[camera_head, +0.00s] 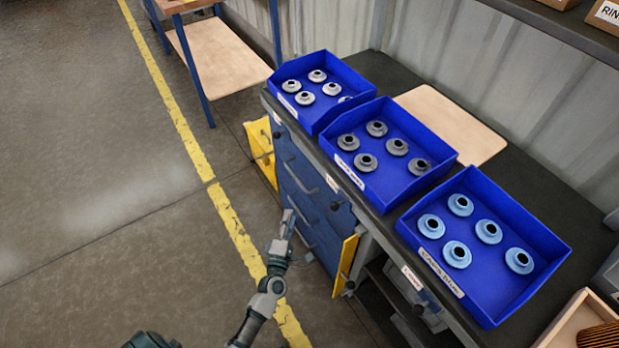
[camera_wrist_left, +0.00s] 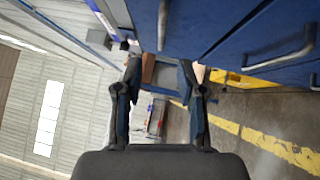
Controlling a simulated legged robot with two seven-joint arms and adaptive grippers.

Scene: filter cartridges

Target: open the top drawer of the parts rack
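The parts rack (camera_head: 312,205) is a blue drawer cabinet under the dark workbench, with bar handles on its front. Its top drawer (camera_head: 297,166) looks shut, with a grey handle (camera_head: 300,179). My left gripper (camera_head: 288,218) is in front of the drawer fronts, below that handle in the picture. In the left wrist view, my left gripper (camera_wrist_left: 160,72) has its fingers spread apart with nothing between them. One drawer handle (camera_wrist_left: 162,25) lies above the gap between the fingertips, seemingly apart from them. Another handle (camera_wrist_left: 285,50) is to the right. My right gripper is not in view.
Three blue bins stand on the bench: light grey parts (camera_head: 318,76), darker grey parts (camera_head: 388,152) and light blue parts (camera_head: 484,245). Yellow panels (camera_head: 345,264) flank the cabinet. The floor (camera_head: 110,200) left of the cabinet is clear, with a yellow line.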

